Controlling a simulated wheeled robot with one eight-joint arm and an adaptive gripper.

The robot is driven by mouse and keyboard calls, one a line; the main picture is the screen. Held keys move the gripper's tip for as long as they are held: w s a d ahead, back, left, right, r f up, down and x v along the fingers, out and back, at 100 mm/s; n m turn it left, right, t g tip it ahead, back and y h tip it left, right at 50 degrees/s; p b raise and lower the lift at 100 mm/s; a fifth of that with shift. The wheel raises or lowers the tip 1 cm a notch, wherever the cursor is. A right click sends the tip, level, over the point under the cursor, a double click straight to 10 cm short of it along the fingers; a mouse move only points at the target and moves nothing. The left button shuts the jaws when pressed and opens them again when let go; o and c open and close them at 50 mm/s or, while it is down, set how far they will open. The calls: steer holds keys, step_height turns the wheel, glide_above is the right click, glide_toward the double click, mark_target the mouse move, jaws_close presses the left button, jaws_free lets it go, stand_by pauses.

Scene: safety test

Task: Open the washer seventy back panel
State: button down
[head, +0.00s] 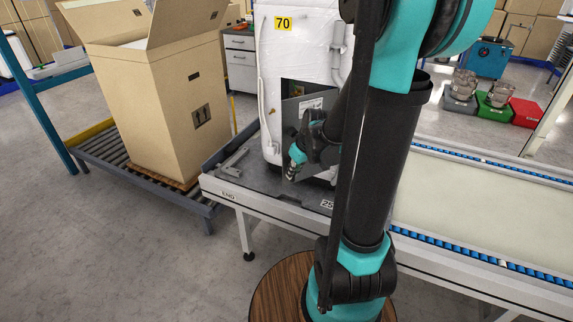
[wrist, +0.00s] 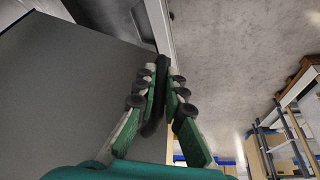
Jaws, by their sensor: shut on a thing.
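The white washer (head: 300,48) with a yellow "70" label (head: 283,23) stands upright in the head view, its back side showing. Its dark grey back panel (head: 291,112) stands at an angle at the lower right of the back. Above and behind it, an opening (head: 297,89) shows coloured parts inside. My gripper (head: 293,170) is at the panel's lower part; my arm hides the panel's right side. In the wrist view my gripper (wrist: 162,72) is shut on a black bar-like handle (wrist: 153,118) beside the broad grey panel face (wrist: 70,95).
The washer stands on a dark platform (head: 262,192) at the conveyor's left end. A large open cardboard box (head: 165,105) on a roller stand is close on the left. The conveyor belt (head: 480,215) runs right. Grey floor in front is clear.

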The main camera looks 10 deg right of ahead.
steer(key=s+d+n+g+y, duration=0.1)
steer(key=s+d+n, duration=0.4)
steer(key=s+d, duration=0.2)
steer(key=shift+s+d+y, duration=0.15)
steer(key=shift+s+y, duration=0.05)
steer(key=shift+y, duration=0.1)
stand_by(0.3)
steer(key=c, duration=1.6)
jaws_free()
steer(key=v, duration=1.2)
steer(key=shift+w, duration=0.15)
steer(key=shift+r+g, duration=0.1)
steer(key=shift+g, duration=0.2)
